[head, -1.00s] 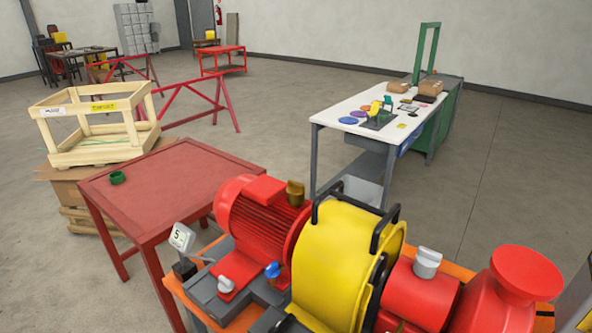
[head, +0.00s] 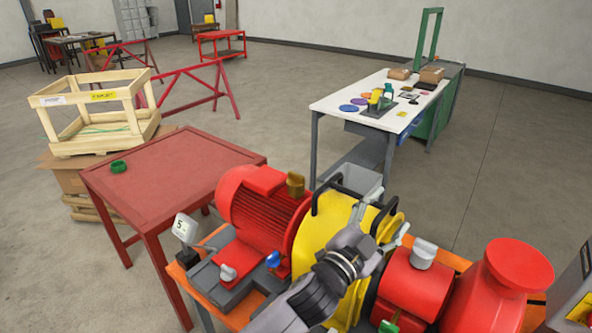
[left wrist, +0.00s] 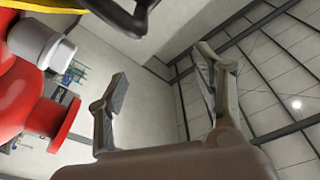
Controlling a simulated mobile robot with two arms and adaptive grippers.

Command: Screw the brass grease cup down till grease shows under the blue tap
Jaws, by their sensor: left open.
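A brass-coloured cup (head: 296,184) stands upright on top of the red finned motor (head: 262,215) in the head view. The blue tap (head: 273,259) sits low at the motor's front. No grease can be made out at this size. My left gripper (head: 391,207) is open and empty above the yellow guard (head: 322,230), to the right of the brass cup and apart from it. Its spread fingers (left wrist: 160,75) show in the left wrist view against the wall and ceiling. My arm hides part of the guard. My right gripper is not in view.
Black handles (head: 340,192) rise from the guard near my left gripper. A red pump casing (head: 412,285) with a grey cap (head: 423,255) is to its right. A red table (head: 170,175) with a green ring (head: 118,166) stands left. A white workbench (head: 345,103) is behind.

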